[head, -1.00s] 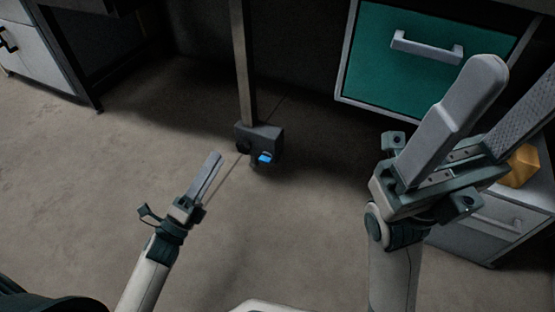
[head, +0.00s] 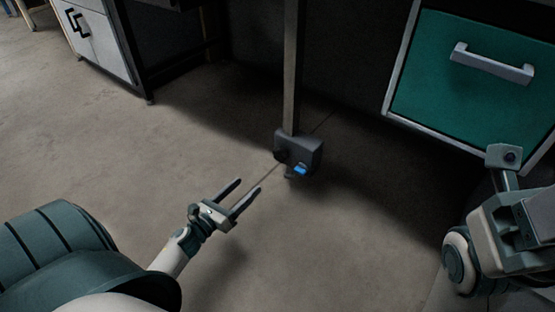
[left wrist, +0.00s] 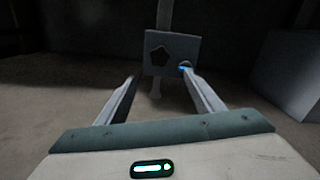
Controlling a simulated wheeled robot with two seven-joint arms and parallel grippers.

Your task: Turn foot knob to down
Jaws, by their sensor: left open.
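A grey box (head: 309,150) sits low on a thin upright post. A dark knob (head: 281,156) is on its left side; in the left wrist view the knob (left wrist: 159,56) shows as a black star shape on the box face. A blue part (head: 300,169) is on the box, to the right of the knob. My left gripper (head: 248,186) is open and empty, short of the box, fingers toward it. In the left wrist view the box lies beyond the fingertips, and the right finger's tip overlaps the area just below the blue part (left wrist: 184,69).
A teal drawer (head: 460,95) with a grey handle is at the upper right. The post (head: 292,70) rises from the box. A white cabinet (head: 95,40) stands at the upper left. The floor (head: 150,150) around the left gripper is clear.

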